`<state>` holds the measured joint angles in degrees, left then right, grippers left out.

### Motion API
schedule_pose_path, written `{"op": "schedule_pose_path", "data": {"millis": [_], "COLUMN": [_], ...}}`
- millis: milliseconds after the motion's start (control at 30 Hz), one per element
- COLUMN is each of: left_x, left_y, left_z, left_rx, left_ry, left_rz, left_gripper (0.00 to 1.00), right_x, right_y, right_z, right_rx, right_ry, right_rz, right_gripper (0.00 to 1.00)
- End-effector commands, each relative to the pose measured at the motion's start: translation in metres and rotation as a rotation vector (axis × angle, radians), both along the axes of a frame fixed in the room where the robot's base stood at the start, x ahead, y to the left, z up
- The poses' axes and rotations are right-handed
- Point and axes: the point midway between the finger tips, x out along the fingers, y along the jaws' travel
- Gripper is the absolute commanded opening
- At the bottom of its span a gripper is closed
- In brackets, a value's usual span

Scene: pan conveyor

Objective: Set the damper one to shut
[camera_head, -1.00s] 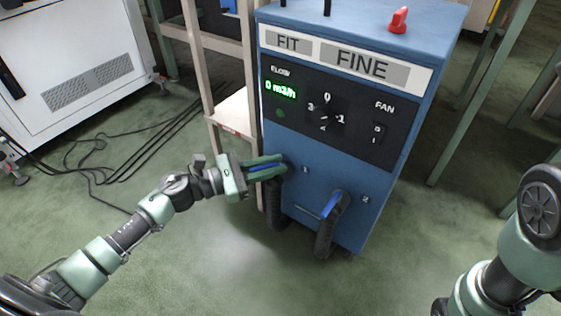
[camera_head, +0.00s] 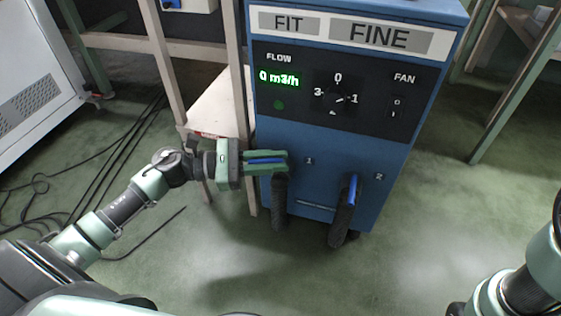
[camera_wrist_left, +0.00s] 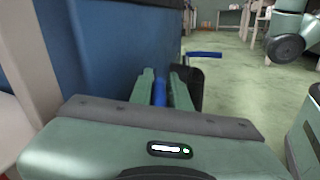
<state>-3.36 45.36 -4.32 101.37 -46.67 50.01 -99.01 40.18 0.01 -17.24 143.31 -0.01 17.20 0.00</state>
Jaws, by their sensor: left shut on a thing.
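The blue cabinet (camera_head: 330,180) stands in the middle of the head view, with ports marked 1 and 2 low on its front. My left gripper (camera_head: 268,161) is at port 1, shut on the blue handle of damper one (camera_head: 265,160). That handle also shows between the fingers in the left wrist view (camera_wrist_left: 159,92). The fingers hide much of it, so its exact setting is unclear. The blue handle of damper two (camera_head: 352,190) stands free, nearly upright in the head view. It also shows in the left wrist view (camera_wrist_left: 205,54). My right gripper is out of view.
Black hoses (camera_head: 280,205) hang below both ports. The green flow display (camera_head: 279,78) reads 0 m3/h, beside a dial (camera_head: 338,98). A wooden frame (camera_head: 240,90) stands close left of the cabinet. Cables (camera_head: 110,140) lie on the floor at left. The front floor is clear.

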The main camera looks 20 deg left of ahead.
Motion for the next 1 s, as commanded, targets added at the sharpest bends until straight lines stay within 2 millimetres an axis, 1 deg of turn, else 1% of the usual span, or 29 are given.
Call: {"op": "schedule_pose_path", "data": {"millis": [33, 400, 433, 467, 833, 933, 1000], "left_x": [0.004, 0.004, 0.004, 0.004, 0.001, -0.004, -0.009], "left_y": [0.005, 0.005, 0.005, 0.005, 0.004, 0.012, 0.021], "left_z": [0.002, 0.003, 0.003, 0.003, 0.002, 0.002, 0.003], "left_rx": [0.003, 0.002, 0.002, 0.002, 0.0, 0.0, 0.001], "left_ry": [-0.007, -0.008, -0.008, -0.008, -0.002, 0.001, 0.002], "left_rz": [0.015, 0.015, 0.014, 0.014, 0.008, 0.007, 0.008], "left_gripper": [0.0, 0.0, 0.26, 0.34, 0.34, 0.34, 0.34], "right_x": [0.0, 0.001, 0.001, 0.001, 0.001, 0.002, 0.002], "right_y": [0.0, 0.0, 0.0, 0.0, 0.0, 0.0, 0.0], "right_z": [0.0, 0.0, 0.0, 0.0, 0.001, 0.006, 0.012], "right_rx": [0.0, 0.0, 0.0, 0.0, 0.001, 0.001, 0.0], "right_ry": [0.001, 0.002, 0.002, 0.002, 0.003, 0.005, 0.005], "right_rz": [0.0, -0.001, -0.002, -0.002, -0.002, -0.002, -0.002], "right_gripper": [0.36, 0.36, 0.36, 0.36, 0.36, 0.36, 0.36]}}
